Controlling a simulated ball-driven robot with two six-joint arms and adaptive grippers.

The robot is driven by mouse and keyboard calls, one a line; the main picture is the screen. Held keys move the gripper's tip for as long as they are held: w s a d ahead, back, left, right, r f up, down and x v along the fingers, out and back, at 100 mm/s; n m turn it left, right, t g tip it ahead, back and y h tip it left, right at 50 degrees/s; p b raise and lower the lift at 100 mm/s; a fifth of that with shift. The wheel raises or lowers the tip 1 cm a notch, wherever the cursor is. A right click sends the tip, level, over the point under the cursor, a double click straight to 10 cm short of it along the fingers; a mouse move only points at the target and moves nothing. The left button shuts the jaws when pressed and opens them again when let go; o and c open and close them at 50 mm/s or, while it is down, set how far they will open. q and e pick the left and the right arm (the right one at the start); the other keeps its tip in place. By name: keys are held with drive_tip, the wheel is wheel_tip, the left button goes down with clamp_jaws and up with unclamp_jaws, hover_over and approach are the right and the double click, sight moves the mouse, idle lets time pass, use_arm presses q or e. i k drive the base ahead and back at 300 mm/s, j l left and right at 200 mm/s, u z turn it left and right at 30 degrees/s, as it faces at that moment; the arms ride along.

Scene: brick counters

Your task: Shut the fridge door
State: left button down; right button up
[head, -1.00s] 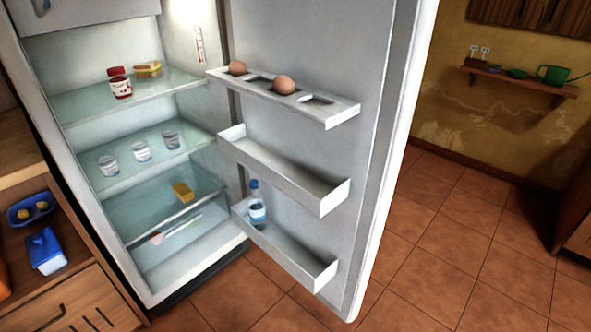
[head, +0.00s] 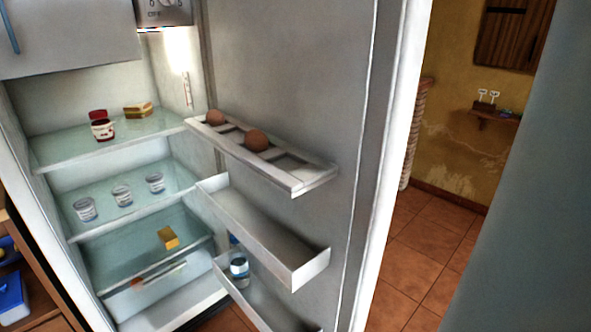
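The fridge door (head: 330,110) stands wide open in the head view, with its inner side facing me and its outer edge toward the right. It has an egg rack (head: 312,179) with two eggs (head: 256,140), a middle shelf (head: 305,268), and a lower shelf holding a bottle (head: 239,268). The open fridge (head: 60,95) is at the left, with its lit interior showing. The lower end of the door is cut off by the frame. Neither of my grippers is in view.
Fridge shelves hold a red-lidded jar (head: 102,128), several small cups (head: 122,195) and a yellow block (head: 168,238). Tiled floor (head: 425,250) is free right of the door. A plain grey-blue shape hides the far right. A wooden counter (head: 35,295) stands at left.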

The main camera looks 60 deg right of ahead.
sight(331, 86)
drive_tip(key=k+l, duration=0.1)
drive_tip(key=l, duration=0.4)
drive_tip(key=k+l, duration=0.1)
drive_tip(key=l, duration=0.4)
drive_tip(key=k+l, duration=0.1)
drive_tip(key=l, duration=0.4)
drive_tip(key=k+l, duration=0.1)
drive_tip(key=l, duration=0.45)
drive_tip(key=k+l, duration=0.1)
drive_tip(key=l, duration=0.4)
drive_tip(key=k+l, duration=0.1)
drive_tip(key=l, duration=0.4)
